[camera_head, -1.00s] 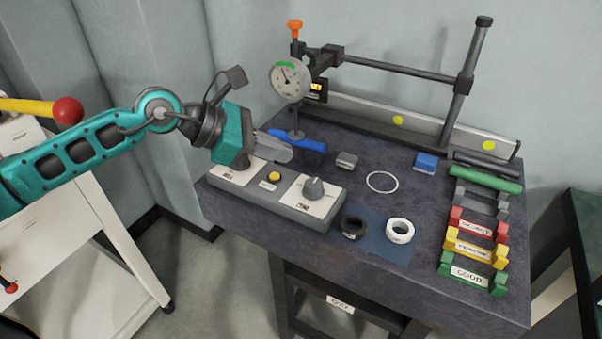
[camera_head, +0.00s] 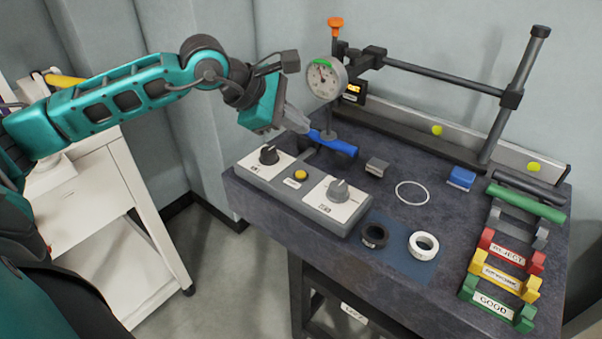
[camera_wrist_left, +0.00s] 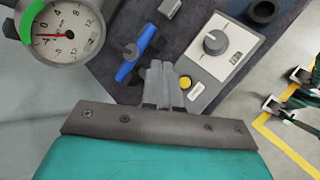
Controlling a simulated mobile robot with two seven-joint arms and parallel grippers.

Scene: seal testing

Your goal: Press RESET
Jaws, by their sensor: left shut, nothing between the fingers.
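The grey control box (camera_head: 303,190) sits at the table's front left edge. It has a black knob (camera_head: 268,155) on the left, a yellow button (camera_head: 300,174) in the middle with a small unreadable label below it, and a grey knob (camera_head: 338,189) on the right. The yellow button also shows in the left wrist view (camera_wrist_left: 185,82), just right of the fingertips. My left gripper (camera_head: 301,126) is shut and empty, above and behind the box, near the blue bar. In the left wrist view its fingers (camera_wrist_left: 160,72) point toward the table. My right gripper is not in view.
A dial gauge (camera_head: 326,79) on a stand and a blue bar (camera_head: 333,143) are close to my left gripper. A black ring (camera_head: 374,236), a white ring (camera_head: 424,245) and a thin ring (camera_head: 412,193) lie on the table. Coloured holders (camera_head: 497,305) line the right side.

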